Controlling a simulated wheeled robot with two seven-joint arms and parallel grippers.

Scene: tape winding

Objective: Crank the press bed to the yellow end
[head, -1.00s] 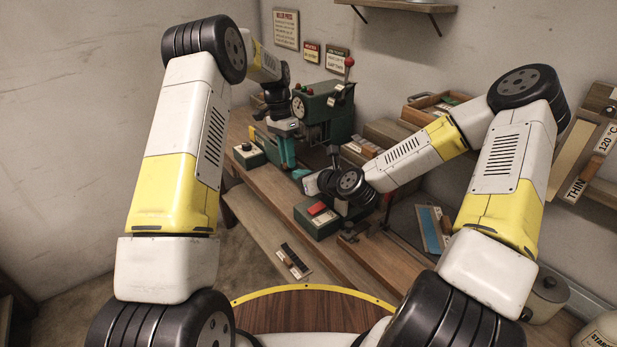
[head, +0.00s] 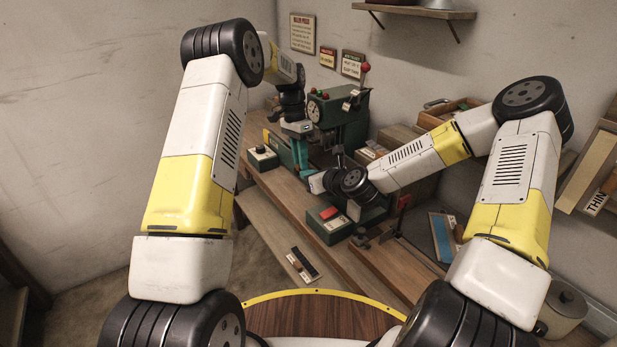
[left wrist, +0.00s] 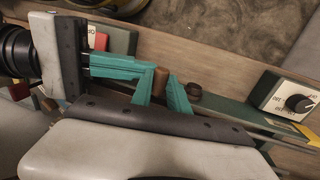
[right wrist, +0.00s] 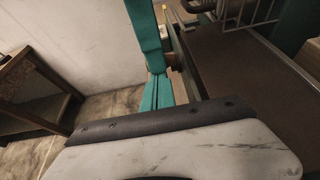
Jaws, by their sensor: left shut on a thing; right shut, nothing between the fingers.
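The green press (head: 338,115) stands on the bench against the back wall, with a dial on its front. My left gripper (head: 299,150) is pointed down in front of it. In the left wrist view its teal fingers (left wrist: 165,90) are shut on a brown wooden crank handle (left wrist: 161,78). A yellow mark (left wrist: 310,134) shows at the right edge there. My right gripper (right wrist: 157,75) is shut and empty beside a flat dark brown surface (right wrist: 235,70), which may be the press bed.
A control box with a knob (head: 263,158) stands left of the press; it also shows in the left wrist view (left wrist: 290,98). A green box with a red top (head: 328,220) sits nearer me. The floor at left is mostly clear.

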